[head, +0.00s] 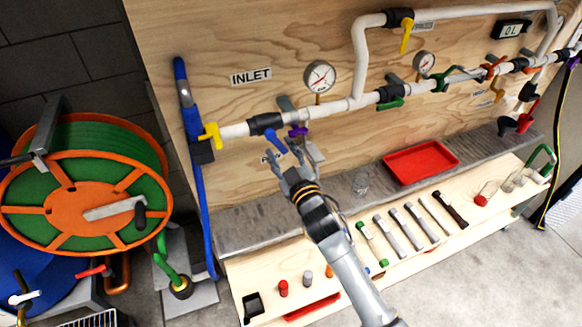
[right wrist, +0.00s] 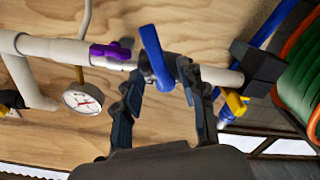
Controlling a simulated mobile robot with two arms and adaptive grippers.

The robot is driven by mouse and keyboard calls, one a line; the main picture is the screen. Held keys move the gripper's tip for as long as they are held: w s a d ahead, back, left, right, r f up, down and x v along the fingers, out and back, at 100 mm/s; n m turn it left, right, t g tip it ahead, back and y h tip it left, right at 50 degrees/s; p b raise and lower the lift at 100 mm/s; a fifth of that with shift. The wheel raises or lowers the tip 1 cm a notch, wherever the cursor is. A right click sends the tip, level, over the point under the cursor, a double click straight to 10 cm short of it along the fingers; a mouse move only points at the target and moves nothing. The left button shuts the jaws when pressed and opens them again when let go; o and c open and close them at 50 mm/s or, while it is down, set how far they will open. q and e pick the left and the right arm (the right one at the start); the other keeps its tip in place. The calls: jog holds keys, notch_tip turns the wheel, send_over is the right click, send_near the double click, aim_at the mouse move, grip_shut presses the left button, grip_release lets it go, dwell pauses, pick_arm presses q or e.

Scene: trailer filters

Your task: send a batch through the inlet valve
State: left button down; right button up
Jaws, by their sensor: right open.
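The white inlet pipe (head: 235,130) runs along the plywood board below the INLET sign (head: 251,76). A black valve with a blue lever (head: 274,139) sits on it, right of a yellow-handled valve (head: 210,134). My right gripper (head: 287,157) is open just below the blue lever. In the right wrist view, the blue lever (right wrist: 155,57) reaches down between the spread fingers (right wrist: 167,90); I cannot tell whether they touch it. A purple handle (right wrist: 110,50) is beside it on the pipe. My left gripper is not in view.
A pressure gauge (head: 320,76) stands above the pipe. A blue hose (head: 196,190) hangs at the left, beside an orange and green reel (head: 85,205). A red tray (head: 421,162) lies on the metal shelf. Several tubular parts lie on the lower bench (head: 330,250).

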jog(key=v, duration=0.8)
dwell(7.2)
